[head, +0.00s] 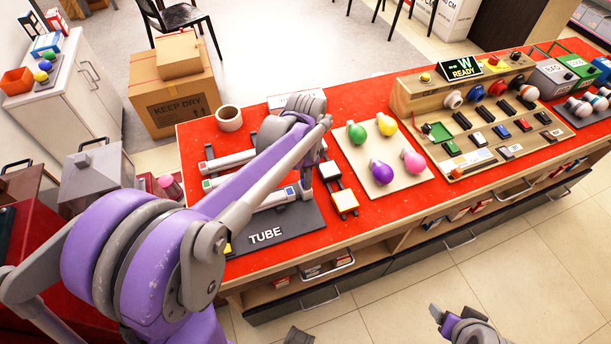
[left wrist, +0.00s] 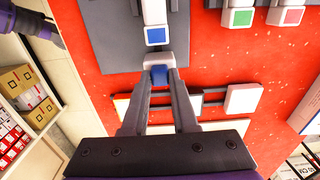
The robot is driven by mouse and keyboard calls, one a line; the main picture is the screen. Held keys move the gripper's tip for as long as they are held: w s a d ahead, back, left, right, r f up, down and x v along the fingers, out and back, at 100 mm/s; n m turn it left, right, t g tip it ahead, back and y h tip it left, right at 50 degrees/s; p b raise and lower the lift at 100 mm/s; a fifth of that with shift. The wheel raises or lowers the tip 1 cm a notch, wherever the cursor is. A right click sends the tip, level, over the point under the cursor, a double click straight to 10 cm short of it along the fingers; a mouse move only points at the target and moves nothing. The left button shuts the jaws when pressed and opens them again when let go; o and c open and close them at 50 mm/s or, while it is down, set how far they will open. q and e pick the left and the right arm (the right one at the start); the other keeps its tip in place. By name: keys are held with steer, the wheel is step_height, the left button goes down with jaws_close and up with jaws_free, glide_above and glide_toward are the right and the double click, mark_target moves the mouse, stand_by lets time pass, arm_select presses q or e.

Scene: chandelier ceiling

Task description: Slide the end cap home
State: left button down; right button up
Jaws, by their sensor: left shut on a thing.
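The pale end cap (left wrist: 158,64), with a blue face, is held between the fingertips of my left gripper (left wrist: 159,76) in the left wrist view. Just beyond it, in line, lies the end of a white tube with a blue square (left wrist: 155,35) on the dark mat (left wrist: 110,38). Cap and tube end are very close; I cannot tell if they touch. In the head view the mat, marked TUBE (head: 268,236), lies under my left gripper (head: 306,192), and the arm hides part of the tube. My right gripper (head: 450,318) hangs off the table at lower right; its jaw opening is unclear.
White tubes with red (head: 203,166) and green (head: 207,183) marks lie behind the mat. A frame with white blocks (head: 345,202) stands right of it, near a bulb board (head: 350,165).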

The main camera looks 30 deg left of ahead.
stand_by(0.7)
arm_select(q)
steer(key=s+a, duration=0.2)
steer(key=shift+s+a, duration=0.15)
steer(key=shift+s, duration=0.2)
steer(key=shift+w, duration=0.1)
steer(key=c, duration=1.1)
jaws_free()
steer(key=o, duration=0.4)
steer(key=shift+r, duration=0.2)
step_height(320, 180, up, 10)
steer(key=shift+r+p, duration=0.25)
steer(key=shift+p, duration=0.1)
